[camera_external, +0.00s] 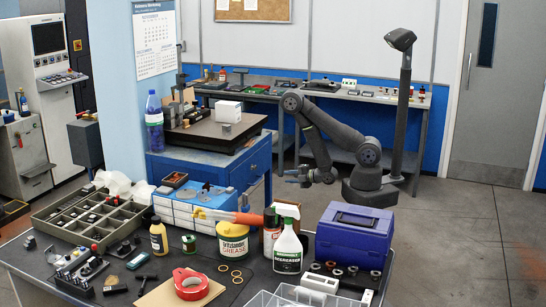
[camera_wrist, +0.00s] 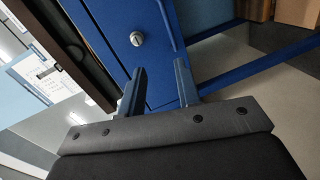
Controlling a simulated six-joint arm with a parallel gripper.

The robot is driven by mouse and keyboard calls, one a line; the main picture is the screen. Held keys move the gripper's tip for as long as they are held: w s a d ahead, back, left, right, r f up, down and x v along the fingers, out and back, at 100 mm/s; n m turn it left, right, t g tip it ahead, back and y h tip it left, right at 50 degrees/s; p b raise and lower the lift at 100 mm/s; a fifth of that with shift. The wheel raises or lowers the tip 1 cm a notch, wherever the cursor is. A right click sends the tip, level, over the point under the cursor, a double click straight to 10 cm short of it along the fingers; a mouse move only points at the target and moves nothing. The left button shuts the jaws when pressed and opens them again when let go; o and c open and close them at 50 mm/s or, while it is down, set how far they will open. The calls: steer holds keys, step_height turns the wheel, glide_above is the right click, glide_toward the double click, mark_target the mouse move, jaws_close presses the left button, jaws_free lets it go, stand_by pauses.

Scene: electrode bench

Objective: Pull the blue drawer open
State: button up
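The blue drawer (camera_external: 255,160) is in the side of the blue cabinet (camera_external: 190,174), left of my arm, and looks shut. In the wrist view the drawer front (camera_wrist: 115,20) carries a round metal knob (camera_wrist: 137,39). My gripper (camera_external: 286,174) is just right of the cabinet, pointing left toward it. In the wrist view my gripper's fingers (camera_wrist: 160,67) are apart with nothing between them. The knob shows just beyond the tip of the left finger and is apart from it.
A dark slab (camera_external: 205,134) lies on the cabinet top with a white box (camera_external: 227,111) on it. In front, a crowded bench holds a blue toolbox (camera_external: 354,236) and a spray bottle (camera_external: 288,248). The floor (camera_external: 470,235) to the right is clear.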

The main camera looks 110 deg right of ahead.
step_height(320, 180, up, 23)
steer(key=w+m+t, duration=0.2)
steer(key=m, duration=1.4)
steer(key=a+n+g+y, duration=0.1)
steer(key=a+g+y, duration=0.1)
steer(key=a+y, duration=0.2)
steer(key=shift+a+f+y, duration=0.25)
steer(key=shift+a+y, duration=0.05)
steer(key=shift+a, duration=0.85)
steer(key=shift+w, duration=0.1)
steer(key=shift+d, duration=0.1)
